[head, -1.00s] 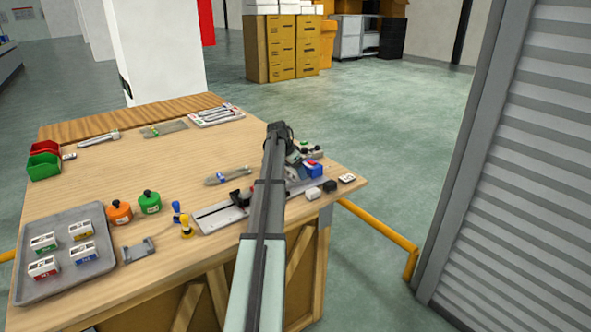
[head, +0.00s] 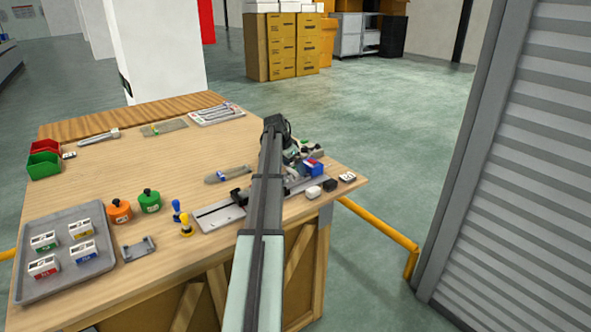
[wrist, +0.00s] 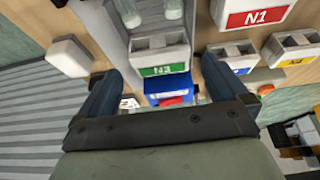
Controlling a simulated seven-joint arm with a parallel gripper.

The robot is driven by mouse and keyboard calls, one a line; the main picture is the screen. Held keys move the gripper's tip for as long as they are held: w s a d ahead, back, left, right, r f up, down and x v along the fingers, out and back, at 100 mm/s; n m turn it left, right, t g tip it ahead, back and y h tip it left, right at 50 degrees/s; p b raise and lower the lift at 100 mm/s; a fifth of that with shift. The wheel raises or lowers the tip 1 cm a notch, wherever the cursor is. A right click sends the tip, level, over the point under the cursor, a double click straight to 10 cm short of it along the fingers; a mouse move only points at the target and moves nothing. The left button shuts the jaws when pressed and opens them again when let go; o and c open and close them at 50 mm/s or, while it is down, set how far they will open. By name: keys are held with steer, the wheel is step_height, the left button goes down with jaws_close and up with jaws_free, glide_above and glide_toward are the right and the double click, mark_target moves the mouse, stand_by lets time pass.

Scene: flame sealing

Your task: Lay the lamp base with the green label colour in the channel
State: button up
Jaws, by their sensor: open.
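A white block with a green label (wrist: 162,70) shows in the wrist view, between or just beyond my fingertips; the depth is unclear. My gripper (wrist: 160,72) is open, with a gap between each finger and this block. In the head view my gripper is mostly hidden behind my arm, above the right end of the bench. A long grey channel fixture (head: 220,214) lies under and beside my arm, partly covered by it. Another white block with a green label (head: 43,241) stands in the grey tray (head: 100,268) at the front left.
Blocks with red (head: 43,267), yellow (head: 80,229) and blue (head: 84,251) labels also stand in the tray. A blue and red item (head: 313,167) and a white block (head: 314,192) lie near my gripper. Orange (head: 120,211) and green (head: 150,202) pots stand mid-bench. The bench's middle is mostly clear.

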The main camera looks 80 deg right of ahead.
steer(key=v, duration=1.1)
steer(key=shift+d+r, duration=0.1)
